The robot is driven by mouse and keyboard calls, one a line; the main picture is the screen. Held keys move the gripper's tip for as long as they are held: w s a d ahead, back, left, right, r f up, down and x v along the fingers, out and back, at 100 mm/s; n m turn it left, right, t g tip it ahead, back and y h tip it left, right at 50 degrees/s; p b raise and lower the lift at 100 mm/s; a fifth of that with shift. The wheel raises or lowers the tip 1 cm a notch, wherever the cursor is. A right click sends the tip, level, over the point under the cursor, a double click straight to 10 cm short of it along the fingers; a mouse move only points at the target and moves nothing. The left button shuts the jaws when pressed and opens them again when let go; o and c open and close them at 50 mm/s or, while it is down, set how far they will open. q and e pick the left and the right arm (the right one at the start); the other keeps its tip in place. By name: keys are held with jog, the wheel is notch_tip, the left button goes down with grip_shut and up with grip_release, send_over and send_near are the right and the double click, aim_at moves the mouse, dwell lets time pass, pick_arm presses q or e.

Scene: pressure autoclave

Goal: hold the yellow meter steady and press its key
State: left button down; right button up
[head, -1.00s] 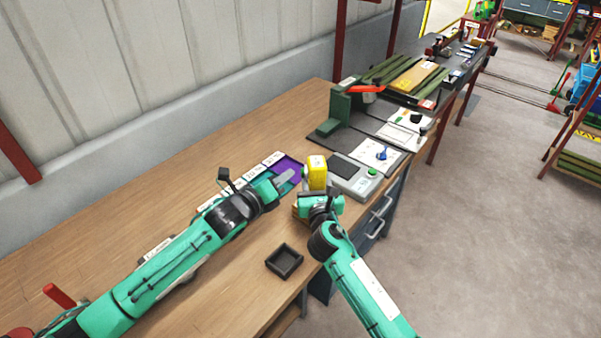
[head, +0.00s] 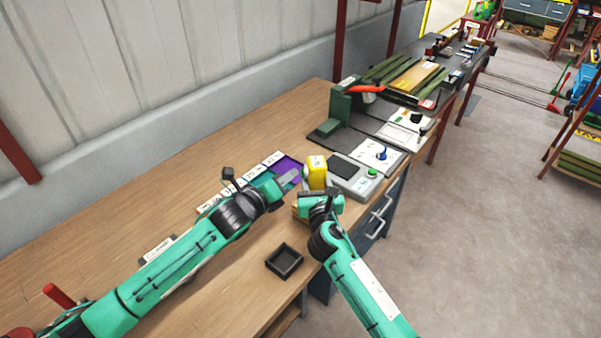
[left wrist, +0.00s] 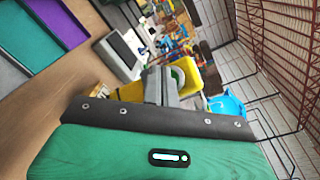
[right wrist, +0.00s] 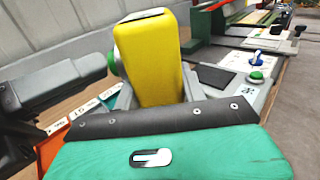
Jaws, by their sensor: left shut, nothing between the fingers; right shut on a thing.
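The yellow meter (head: 317,173) stands upright above the bench in the head view; it fills the middle of the right wrist view (right wrist: 150,60). My right gripper (head: 318,192) is shut on the meter, with a grey finger on either side of its lower part in the right wrist view. The round key (left wrist: 178,77), green with a pale rim, is on the meter's side facing my left gripper. My left gripper (head: 294,177) is shut and empty, its fingertips (left wrist: 160,84) pointing at the key from very close. I cannot tell whether they touch it.
A grey box with a green button (head: 355,180) is just right of the meter. Purple and teal trays (head: 290,164) lie behind the left fingers. A small black open tray (head: 284,262) sits near the front edge. Bare wood lies at left.

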pick_arm(q)
jog(key=shift+d, duration=0.4)
dwell(0.4)
jog(key=shift+a, duration=0.15)
jog(key=shift+s+a, duration=0.1)
jog(key=shift+a, duration=0.65)
jog(key=shift+s+a, duration=0.2)
jog(key=shift+a, duration=1.05)
jog(key=shift+s+a, duration=0.2)
jog(key=shift+a, duration=1)
pick_arm(e)
jog(key=o, duration=1.2)
jog(key=shift+s, duration=0.1)
